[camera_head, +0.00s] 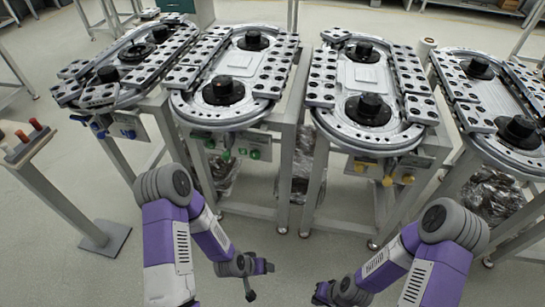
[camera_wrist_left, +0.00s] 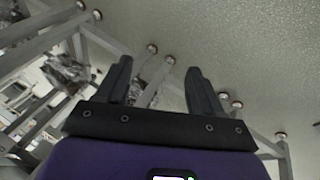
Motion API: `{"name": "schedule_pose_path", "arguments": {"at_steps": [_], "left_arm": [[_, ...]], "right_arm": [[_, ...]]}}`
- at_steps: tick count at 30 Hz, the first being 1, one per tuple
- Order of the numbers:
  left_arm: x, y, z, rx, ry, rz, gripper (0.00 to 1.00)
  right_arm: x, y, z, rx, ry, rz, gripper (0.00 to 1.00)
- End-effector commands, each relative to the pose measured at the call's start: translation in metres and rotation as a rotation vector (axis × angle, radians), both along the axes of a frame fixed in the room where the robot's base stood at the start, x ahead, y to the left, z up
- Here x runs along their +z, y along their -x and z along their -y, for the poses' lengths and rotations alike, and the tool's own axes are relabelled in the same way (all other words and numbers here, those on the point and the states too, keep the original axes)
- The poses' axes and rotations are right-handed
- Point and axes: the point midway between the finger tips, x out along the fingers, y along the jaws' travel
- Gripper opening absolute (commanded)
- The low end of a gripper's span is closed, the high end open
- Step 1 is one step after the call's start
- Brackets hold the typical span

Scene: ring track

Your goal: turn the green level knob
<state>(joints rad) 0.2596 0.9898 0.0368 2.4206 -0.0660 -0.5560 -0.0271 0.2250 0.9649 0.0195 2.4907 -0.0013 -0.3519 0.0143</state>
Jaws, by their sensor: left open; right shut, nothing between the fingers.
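Green knobs (camera_head: 255,154) sit on the front panel of the second ring track from the left, just under its table edge. They are small, and I cannot tell which one is the level knob. My left gripper (camera_head: 250,290) is low over the floor, in front of and well below the panel. In the left wrist view (camera_wrist_left: 158,68) its two dark fingers are apart, with only floor and table legs behind them. My right gripper (camera_head: 322,293) is shut and empty, low at the bottom middle. Both grippers are apart from the knobs.
The ring track (camera_head: 222,117) above the green knobs has black round hubs. A neighbouring track has yellow knobs (camera_head: 388,181), and the leftmost has blue ones (camera_head: 128,133). Open floor lies ahead of the tables.

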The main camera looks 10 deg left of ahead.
Motion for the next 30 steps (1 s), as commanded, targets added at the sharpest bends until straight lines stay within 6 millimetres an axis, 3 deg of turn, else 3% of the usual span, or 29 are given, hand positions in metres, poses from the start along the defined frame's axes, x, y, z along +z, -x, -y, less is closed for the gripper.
{"name": "schedule_pose_path", "arguments": {"at_steps": [3, 6, 10, 15, 18, 23, 30], "left_arm": [[0.038, -0.077, -0.015, 0.036, -0.039, 0.31, 0.67], [0.078, -0.138, -0.03, 0.075, -0.081, 0.589, 0.67], [0.137, -0.191, -0.052, 0.137, -0.139, 0.903, 0.67], [0.191, -0.221, -0.074, 0.204, -0.196, 1.167, 0.67], [0.206, -0.227, -0.08, 0.226, -0.212, 1.237, 0.67], [0.209, -0.243, -0.082, 0.234, -0.219, 1.265, 0.67], [0.208, -0.281, -0.08, 0.233, -0.217, 1.262, 0.67]], "right_arm": [[0.027, 0.0, 0.0, 0.001, -0.001, 0.001, 0.0], [0.044, 0.0, 0.0, 0.001, -0.001, 0.001, 0.0], [0.06, 0.0, 0.0, 0.001, -0.001, 0.001, 0.0], [0.073, 0.0, 0.0, 0.001, 0.0, 0.001, 0.0], [0.075, 0.0, 0.0, 0.0, 0.0, 0.001, 0.0], [0.071, 0.0, 0.0, 0.0, 0.0, 0.001, 0.0], [0.063, 0.0, 0.0, 0.0, 0.0, 0.0, 0.0]]}}
